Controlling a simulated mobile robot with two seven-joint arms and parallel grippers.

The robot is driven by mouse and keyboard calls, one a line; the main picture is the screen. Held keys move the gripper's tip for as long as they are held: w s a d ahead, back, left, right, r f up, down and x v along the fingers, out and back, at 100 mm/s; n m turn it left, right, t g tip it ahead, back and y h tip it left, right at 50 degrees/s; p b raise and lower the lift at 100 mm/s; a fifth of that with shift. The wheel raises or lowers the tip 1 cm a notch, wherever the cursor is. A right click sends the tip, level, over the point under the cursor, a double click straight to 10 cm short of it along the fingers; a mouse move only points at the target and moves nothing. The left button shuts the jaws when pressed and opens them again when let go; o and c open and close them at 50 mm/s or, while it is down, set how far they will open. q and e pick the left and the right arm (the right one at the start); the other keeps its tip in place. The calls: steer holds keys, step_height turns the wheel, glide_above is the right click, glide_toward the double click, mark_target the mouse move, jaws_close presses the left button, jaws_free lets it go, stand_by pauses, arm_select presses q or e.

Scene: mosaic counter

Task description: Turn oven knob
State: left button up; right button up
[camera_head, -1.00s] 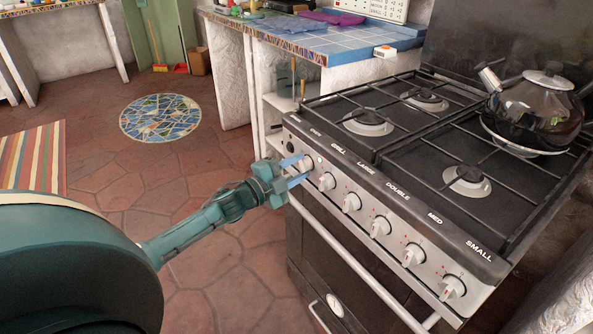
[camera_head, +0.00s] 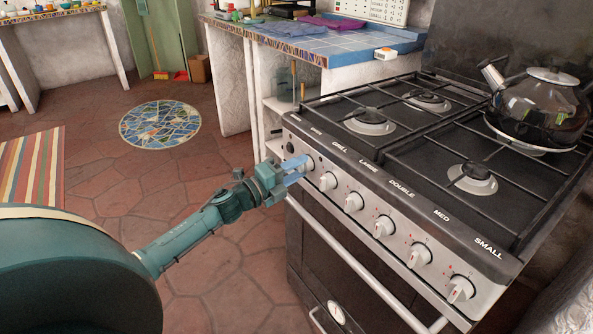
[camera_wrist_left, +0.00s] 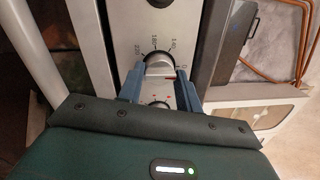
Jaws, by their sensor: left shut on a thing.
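The stove's front panel (camera_head: 367,221) carries a row of white knobs under printed labels. My left gripper (camera_head: 302,166) reaches the leftmost knob, the one under the first label, with its blue fingers shut on it. In the left wrist view the two fingers of the left gripper (camera_wrist_left: 160,82) stand on either side of the oven knob (camera_wrist_left: 158,62), which has a dial with printed numbers around it. The fingers hide part of this knob in the head view. My right gripper is not in view.
A dark kettle (camera_head: 545,108) stands on the back right burner. The oven door handle (camera_head: 350,258) runs below the knobs, close under my left gripper. The floor left of the stove is clear.

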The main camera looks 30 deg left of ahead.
arm_select(q)
steer(key=shift+f, duration=0.2)
steer(key=o, duration=0.9)
steer(key=shift+r, duration=0.15)
steer(key=shift+o, duration=0.2)
steer(key=p+v, duration=0.1)
steer(key=v, duration=1.2)
steer(key=shift+s, duration=0.15)
